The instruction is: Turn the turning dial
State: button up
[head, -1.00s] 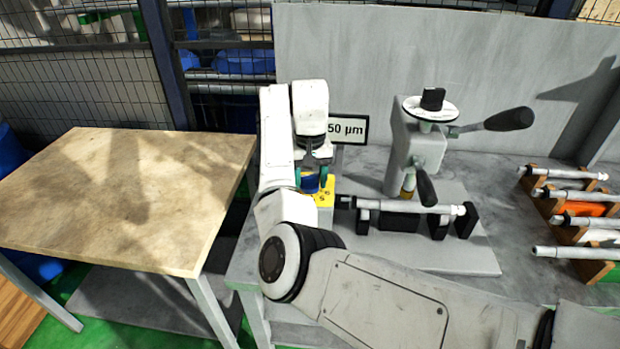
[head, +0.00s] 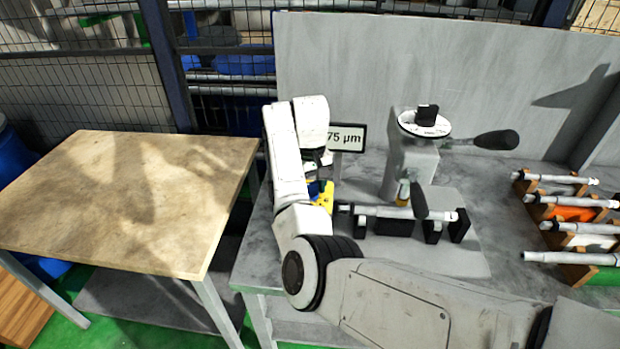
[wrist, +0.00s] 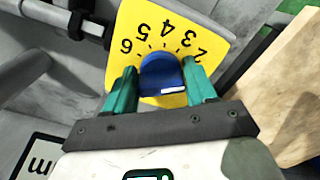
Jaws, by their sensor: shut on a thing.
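The turning dial is a blue knob (wrist: 160,74) on a yellow numbered plate (wrist: 209,22), and the digits 2, 3, 4, 5 and 6 show in the wrist view. My gripper (wrist: 161,88) is shut on the blue knob, with one green finger on each side of it. A white mark sits on the knob's near side, towards the gripper. In the head view, my arm hides most of the dial; part of the yellow plate (head: 327,200) shows. A sign (head: 346,138) behind it ends in "75 µm"; my arm may cover its left part.
Right of the dial, a grey grinder (head: 405,170) with a black-handled lever stands over a rod in black supports. A rack (head: 570,215) of several rods is at the far right. A wooden table (head: 125,200) at left is bare.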

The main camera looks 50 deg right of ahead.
jog(key=shift+r+n+p, duration=0.1)
jog(key=shift+n+p, duration=0.9)
jog(key=shift+n, duration=0.1)
jog(key=o, duration=1)
jog(key=shift+c, duration=0.2)
notch_tip(320, 180, up, 11)
jog(key=shift+f+p, duration=0.2)
jog(key=shift+p, duration=0.15)
